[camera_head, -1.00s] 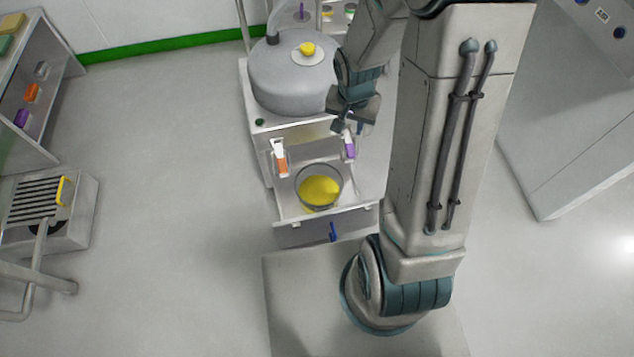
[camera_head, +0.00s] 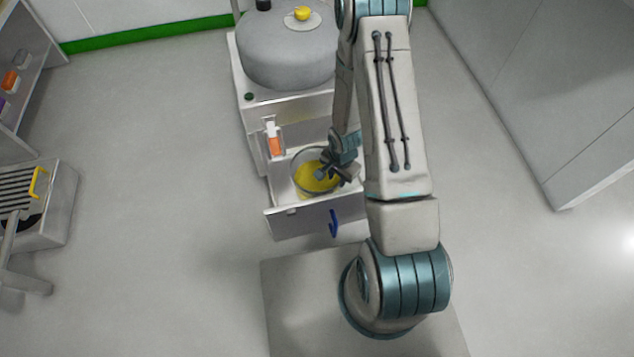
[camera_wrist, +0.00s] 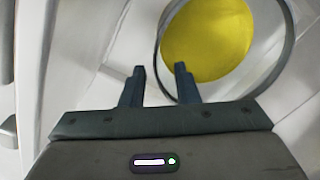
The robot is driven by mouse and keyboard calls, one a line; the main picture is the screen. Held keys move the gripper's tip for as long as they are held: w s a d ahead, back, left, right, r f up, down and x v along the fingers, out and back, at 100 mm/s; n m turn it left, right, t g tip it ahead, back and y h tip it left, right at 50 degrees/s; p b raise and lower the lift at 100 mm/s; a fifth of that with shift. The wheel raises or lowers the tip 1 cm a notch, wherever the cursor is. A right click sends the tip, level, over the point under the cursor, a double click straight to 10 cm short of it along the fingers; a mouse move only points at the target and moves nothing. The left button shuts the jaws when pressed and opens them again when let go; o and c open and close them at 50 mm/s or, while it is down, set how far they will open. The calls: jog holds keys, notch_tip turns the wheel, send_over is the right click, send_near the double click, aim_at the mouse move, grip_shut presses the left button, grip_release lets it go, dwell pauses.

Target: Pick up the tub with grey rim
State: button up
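The tub with grey rim (camera_head: 299,188) stands in an open white drawer and holds yellow material. It also shows in the wrist view, where its grey rim (camera_wrist: 158,47) curves around the yellow contents (camera_wrist: 208,42). My gripper (camera_head: 325,170) is over the right part of the tub in the head view and hides some of its rim. In the wrist view my gripper (camera_wrist: 160,72) is open, its two fingers apart with the near rim lying just beyond and between the tips. Contact with the rim cannot be told.
The drawer (camera_head: 283,222) has a blue handle (camera_head: 333,222) and juts from a white cabinet under a large grey vessel (camera_head: 285,52). An orange-and-white bottle (camera_head: 273,140) is at the drawer's back left. A grey machine (camera_head: 45,205) stands left; the floor between is clear.

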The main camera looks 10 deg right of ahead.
aim_at(336, 189)
jog(key=f+b, duration=0.1)
jog(key=f, duration=0.2)
jog(key=f+b, duration=0.1)
jog(key=f, duration=0.2)
jog(key=f+b, duration=0.1)
jog(key=f, duration=0.2)
jog(key=shift+w+d+f, duration=0.1)
jog(key=shift+w+f, duration=0.05)
jog(key=shift+w, duration=0.2)
grip_shut()
